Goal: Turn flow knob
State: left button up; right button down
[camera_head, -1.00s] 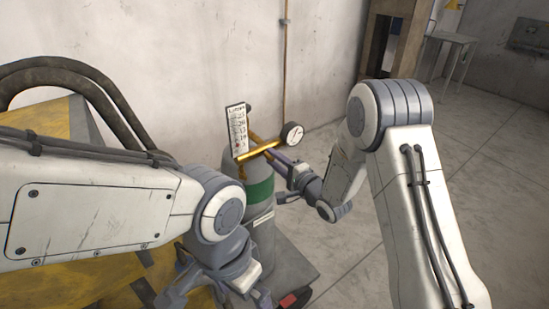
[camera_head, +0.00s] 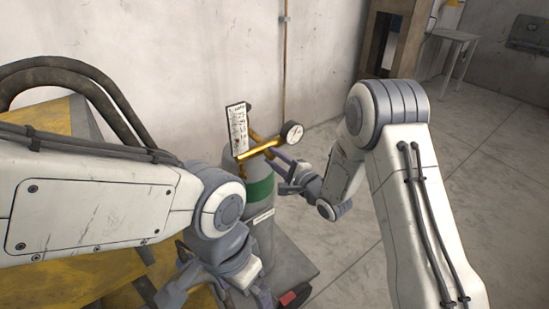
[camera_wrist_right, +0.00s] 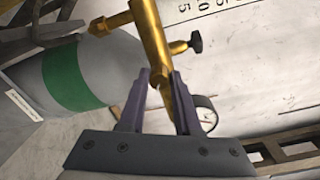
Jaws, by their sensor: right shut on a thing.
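The brass regulator (camera_head: 258,150) sits on top of a grey gas cylinder with a green band (camera_head: 261,189). It carries a white flow meter scale (camera_head: 237,130) and a round gauge (camera_head: 292,133). My right gripper (camera_head: 279,156) reaches the regulator from the right. In the right wrist view its two fingers (camera_wrist_right: 160,92) are shut on a brass bar (camera_wrist_right: 152,35) of the regulator. A small black knob (camera_wrist_right: 196,41) sticks out beside the bar, apart from the fingers. My left gripper (camera_head: 216,295) is low in front of the cylinder; its fingertips are unclear.
A yellow machine (camera_head: 45,120) with thick dark hoses (camera_head: 70,68) stands at the left. A concrete wall is close behind the cylinder. The floor to the right is clear, with a small table (camera_head: 455,38) far back.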

jog(key=c, duration=0.6)
grip_release()
jog(key=shift+w+d, duration=0.1)
jog(key=shift+d, duration=0.15)
jog(key=shift+a, duration=0.15)
jog(key=b+v, duration=0.2)
jog(key=v, duration=0.8)
jog(key=shift+s, duration=0.2)
jog(key=shift+f, duration=0.1)
